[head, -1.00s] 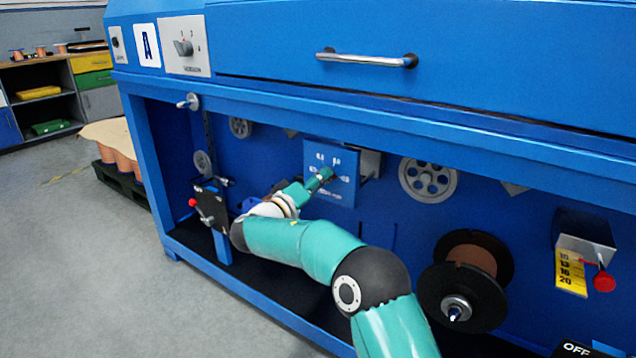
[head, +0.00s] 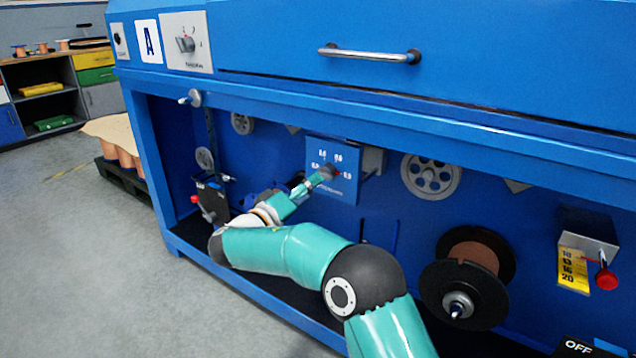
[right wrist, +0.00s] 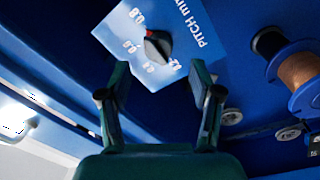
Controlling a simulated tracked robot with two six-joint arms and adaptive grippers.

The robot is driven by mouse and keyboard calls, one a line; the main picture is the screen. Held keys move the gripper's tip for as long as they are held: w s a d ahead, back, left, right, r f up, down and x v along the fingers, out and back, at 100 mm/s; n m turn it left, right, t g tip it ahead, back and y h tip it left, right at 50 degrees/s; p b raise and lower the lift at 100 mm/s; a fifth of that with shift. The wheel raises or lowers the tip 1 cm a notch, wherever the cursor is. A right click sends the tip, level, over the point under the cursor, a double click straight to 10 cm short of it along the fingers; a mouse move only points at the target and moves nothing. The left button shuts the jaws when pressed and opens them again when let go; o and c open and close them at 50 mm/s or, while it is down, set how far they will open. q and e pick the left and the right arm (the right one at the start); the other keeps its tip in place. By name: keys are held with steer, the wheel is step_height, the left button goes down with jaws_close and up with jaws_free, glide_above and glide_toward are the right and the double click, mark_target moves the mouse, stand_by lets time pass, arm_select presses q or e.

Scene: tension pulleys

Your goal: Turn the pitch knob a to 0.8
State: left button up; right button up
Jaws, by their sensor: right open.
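The pitch knob (right wrist: 157,46) is a dark knob with a red mark on a blue panel (right wrist: 182,40) printed "PITCH mm". In the right wrist view the red mark points up-left, at or close to the 0.8 label (right wrist: 137,15). In the head view my right gripper (head: 324,175) partly hides the knob. My left gripper is not in view.
The panel sits inside the blue machine under an overhanging beam (head: 400,125). A grey pulley (head: 431,177) and a copper-wound spool (head: 470,255) are to its right. A black bracket with a red knob (head: 212,200) is to the left. Another selector knob (head: 186,44) is above.

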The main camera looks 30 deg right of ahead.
steer(key=v, duration=0.6)
steer(key=shift+a, duration=0.2)
steer(key=shift+s+f, duration=0.1)
